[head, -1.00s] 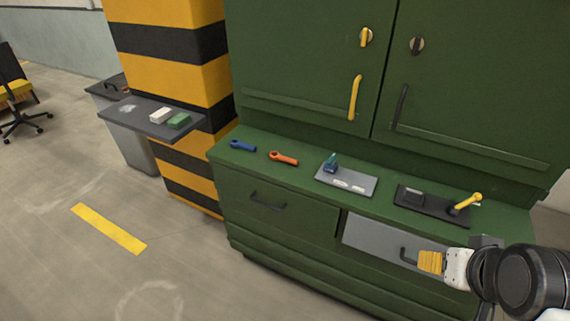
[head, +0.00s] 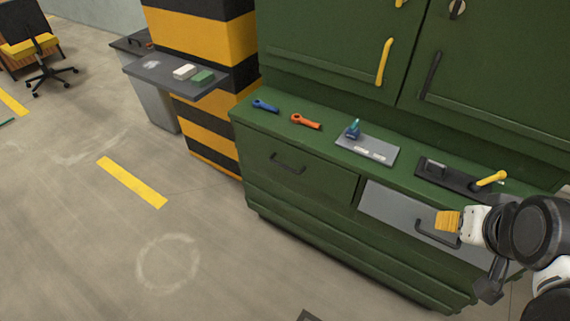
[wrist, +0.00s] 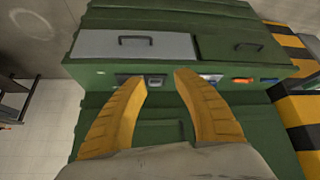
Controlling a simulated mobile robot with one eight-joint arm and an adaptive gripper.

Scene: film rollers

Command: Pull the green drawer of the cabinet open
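The green drawer (head: 325,187) is at the left of the lower part of the green cabinet (head: 345,68). Its front looks flush, with a dark bar handle (head: 287,163). In the wrist view the green drawer (wrist: 245,58) is at upper right, with its handle (wrist: 217,44). My gripper (head: 447,221) is at the right, in front of the grey drawer (head: 385,207) and overlapping its handle (head: 432,236) in the picture. In the wrist view the yellow fingers of my gripper (wrist: 162,73) are spread with nothing between them. I cannot tell their exact distance from the cabinet.
A striped pillar (head: 205,40) and side shelf (head: 165,78) stand left. The floor before the green drawer is clear.

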